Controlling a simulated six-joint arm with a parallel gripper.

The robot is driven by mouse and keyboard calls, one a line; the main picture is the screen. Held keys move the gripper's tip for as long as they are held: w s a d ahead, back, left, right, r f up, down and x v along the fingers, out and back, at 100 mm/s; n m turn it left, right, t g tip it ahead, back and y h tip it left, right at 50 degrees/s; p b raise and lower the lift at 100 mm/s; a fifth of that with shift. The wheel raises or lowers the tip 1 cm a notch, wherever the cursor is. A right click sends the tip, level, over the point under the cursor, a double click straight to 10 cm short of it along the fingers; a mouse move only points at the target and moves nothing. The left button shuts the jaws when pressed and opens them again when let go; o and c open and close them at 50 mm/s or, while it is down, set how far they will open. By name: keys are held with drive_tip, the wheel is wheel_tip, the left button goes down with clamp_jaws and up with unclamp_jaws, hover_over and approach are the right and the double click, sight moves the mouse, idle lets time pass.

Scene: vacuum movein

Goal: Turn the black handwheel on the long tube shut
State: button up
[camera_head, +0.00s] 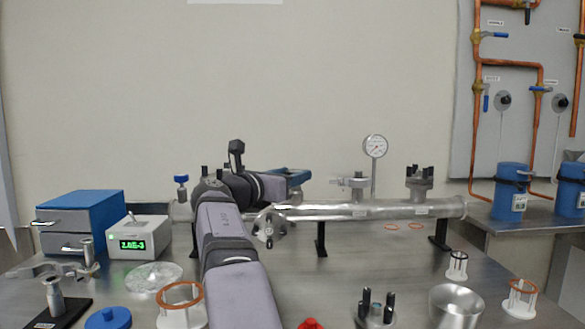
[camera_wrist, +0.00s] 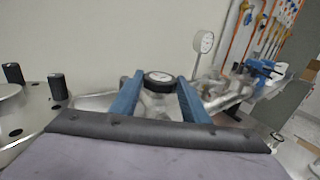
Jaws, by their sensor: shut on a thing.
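The long metal tube (camera_head: 360,210) runs left to right on black stands across the bench. My arm crosses in front of its left part. In the wrist view, the black handwheel (camera_wrist: 158,77) sits on a metal valve body between the two blue fingers of my gripper (camera_wrist: 159,80). The gripper is shut on the handwheel, with one finger on each side. In the head view, my gripper (camera_head: 290,176) shows as blue parts above the tube, right of my wrist. The handwheel cannot be made out there.
A dial gauge (camera_head: 375,147) stands up behind the tube, and a flanged port with black posts (camera_head: 420,180) is farther right. A blue-knobbed valve (camera_head: 181,182) rises at the left. Cabinet (camera_head: 80,215), display box (camera_head: 138,240) and loose parts fill the left bench; a metal cup (camera_head: 456,305) is front right.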

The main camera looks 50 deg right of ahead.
drive_tip(key=m+g+p, duration=0.1)
drive_tip(key=g+p, duration=0.1)
drive_tip(key=shift+w+p, duration=0.2)
drive_tip(key=shift+p, duration=0.1)
drive_tip(key=shift+m+g+p, duration=0.35)
drive_tip(key=shift+m+g, duration=0.05)
drive_tip(key=shift+f, duration=0.2)
drive_tip(key=o, duration=0.8)
drive_tip(key=shift+r, duration=0.1)
drive_tip(key=shift+a, duration=0.5)
drive_tip(key=shift+s+a, duration=0.1)
drive_tip(key=shift+a, duration=3.1)
